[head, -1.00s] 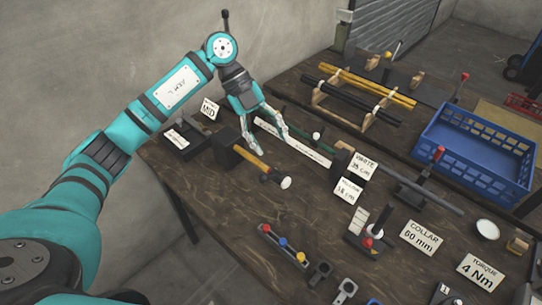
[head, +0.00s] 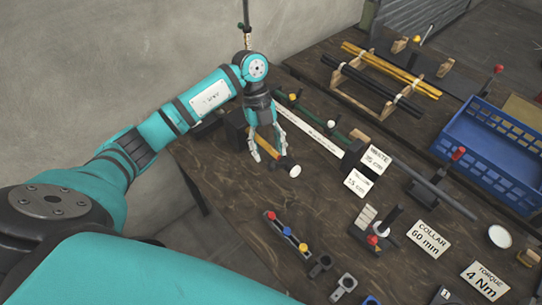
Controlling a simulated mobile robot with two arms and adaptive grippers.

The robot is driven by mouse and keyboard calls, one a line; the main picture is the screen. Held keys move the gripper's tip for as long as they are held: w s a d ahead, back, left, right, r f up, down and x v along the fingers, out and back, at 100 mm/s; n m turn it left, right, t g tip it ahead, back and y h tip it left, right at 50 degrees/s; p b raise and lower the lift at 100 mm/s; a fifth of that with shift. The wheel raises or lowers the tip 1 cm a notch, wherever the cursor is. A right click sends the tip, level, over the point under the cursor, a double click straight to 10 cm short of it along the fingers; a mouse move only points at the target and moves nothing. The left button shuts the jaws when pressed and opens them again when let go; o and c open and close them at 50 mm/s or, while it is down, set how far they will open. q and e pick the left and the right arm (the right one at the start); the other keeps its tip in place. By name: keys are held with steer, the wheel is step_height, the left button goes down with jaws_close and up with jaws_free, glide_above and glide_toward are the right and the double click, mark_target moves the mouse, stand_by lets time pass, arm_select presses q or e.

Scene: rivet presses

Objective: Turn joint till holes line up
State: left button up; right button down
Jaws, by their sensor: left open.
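A yellow rod (head: 267,143) sticks out of a black block (head: 236,131) near the table's left edge. Its near end carries a dark joint (head: 283,164) with a white round tip (head: 295,171). My left gripper (head: 270,156) is open, pointing down, with its pale fingers on either side of the rod close to the dark joint. Whether the fingers touch it cannot be told. The holes are too small to make out. My right gripper is not in view.
A strip with coloured knobs (head: 286,232) lies in front. A rack with rods (head: 385,80) and a blue crate (head: 487,150) stand farther right. The front left tabletop is clear.

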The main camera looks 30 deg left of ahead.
mark_target(271, 162)
arm_select(q)
steer(key=x, duration=0.2)
steer(key=shift+s+d+f, duration=0.15)
steer(key=shift+f, duration=0.1)
steer(key=shift+d+f+p, duration=0.2)
steer(key=shift+f+p, duration=0.1)
steer(key=shift+f, duration=0.4)
steer(key=shift+s, duration=0.1)
steer(key=c, duration=0.8)
jaws_close()
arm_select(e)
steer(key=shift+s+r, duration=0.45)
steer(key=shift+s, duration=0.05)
